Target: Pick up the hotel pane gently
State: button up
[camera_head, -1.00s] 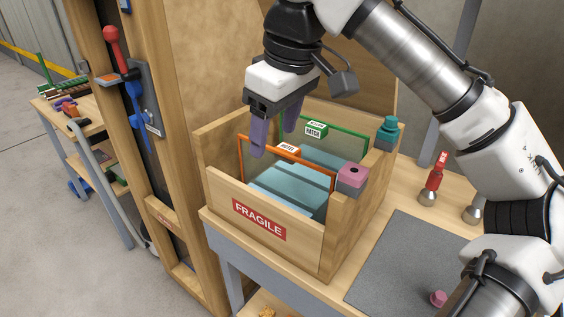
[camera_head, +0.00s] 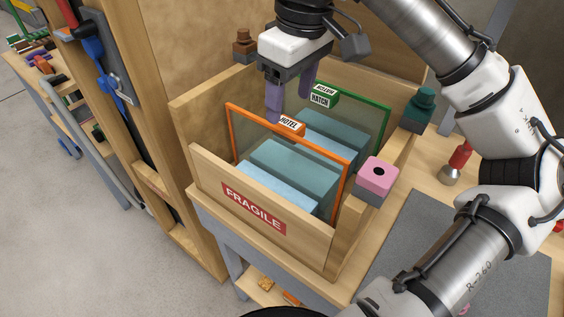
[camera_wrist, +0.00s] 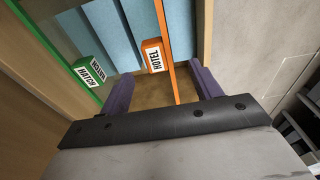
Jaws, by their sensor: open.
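The hotel pane (camera_head: 325,148) is a clear sheet with an orange frame and a white HOTEL label on its top edge. It stands upright in a wooden crate (camera_head: 200,166) marked FRAGILE. My gripper (camera_head: 288,108) is open and points down at the pane's top edge by the label. In the wrist view my gripper (camera_wrist: 160,72) has its two purple fingers on either side of the orange frame (camera_wrist: 168,72), with a gap to each. A green-framed pane labelled HATCH (camera_head: 360,103) stands behind it, and its label (camera_wrist: 89,73) shows near the left finger.
Blue-grey padding blocks (camera_head: 295,170) lie in the crate beside the panes. A pink block (camera_head: 377,174) sits at the crate's right side, and a teal piece (camera_head: 422,105) at its back right corner. A wooden post stands left. A grey mat (camera_head: 415,240) lies right.

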aim_at(288, 124)
jog(key=f, duration=0.7)
jog(key=shift+w+a+f+p, duration=0.15)
jog(key=shift+w+a+p, duration=0.1)
jog(key=shift+w+p, duration=0.1)
jog(key=shift+c, duration=0.4)
jog(key=c, duration=1.3)
